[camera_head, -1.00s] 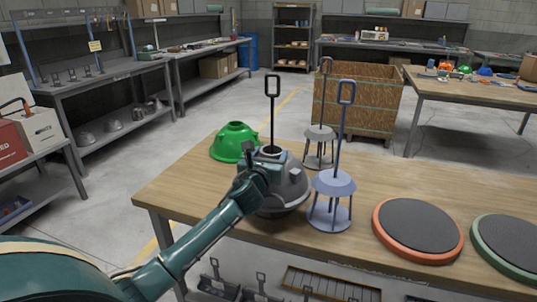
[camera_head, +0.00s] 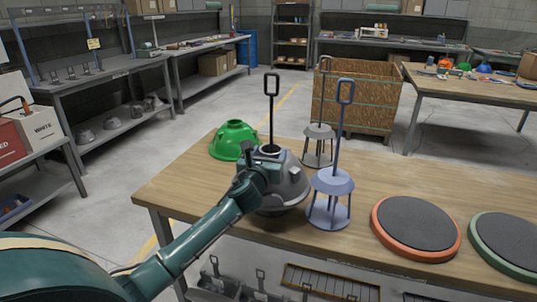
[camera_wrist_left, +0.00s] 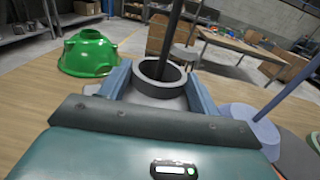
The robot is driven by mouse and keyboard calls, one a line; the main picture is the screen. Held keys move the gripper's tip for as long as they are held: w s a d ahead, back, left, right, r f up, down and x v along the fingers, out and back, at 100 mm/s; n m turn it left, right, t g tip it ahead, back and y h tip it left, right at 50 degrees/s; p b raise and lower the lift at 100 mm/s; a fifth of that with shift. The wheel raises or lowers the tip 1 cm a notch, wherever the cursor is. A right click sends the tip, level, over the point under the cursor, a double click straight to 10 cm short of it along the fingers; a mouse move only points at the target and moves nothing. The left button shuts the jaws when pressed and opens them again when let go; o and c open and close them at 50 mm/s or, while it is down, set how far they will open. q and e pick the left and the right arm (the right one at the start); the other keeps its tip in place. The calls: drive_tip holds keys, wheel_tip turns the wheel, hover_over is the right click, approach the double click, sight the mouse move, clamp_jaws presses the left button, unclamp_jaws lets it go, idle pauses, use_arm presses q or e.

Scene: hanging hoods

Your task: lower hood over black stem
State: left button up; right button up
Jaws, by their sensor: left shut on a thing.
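The black stem (camera_head: 271,110) stands upright on the wooden table, with a loop handle at its top. A grey hood (camera_head: 292,190) is around the stem, which passes into the hood's collar; the collar ring (camera_wrist_left: 160,80) and the black stem (camera_wrist_left: 171,40) in it also show in the left wrist view. The stem's foot is hidden by the hood. My left gripper (camera_head: 262,172) is shut on the hood near its collar, from the near left side. Whether the hood's rim touches the table is hard to tell. My right gripper is not in view.
A green hood (camera_head: 233,140) sits behind and left. A blue stem stand (camera_head: 331,185) stands close on the right, a grey stand (camera_head: 319,132) behind it. Orange-rimmed (camera_head: 374,230) and green-rimmed (camera_head: 476,240) round pads lie at the right. The table's left end (camera_head: 180,190) is clear.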

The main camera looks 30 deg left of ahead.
use_arm(q)
drive_tip(key=shift+f, duration=0.35)
idle(0.5)
drive_tip(key=o, duration=1.4)
drive_tip(key=shift+c, duration=0.2)
drive_tip(key=o, duration=0.3)
drive_tip(key=shift+f, duration=0.15)
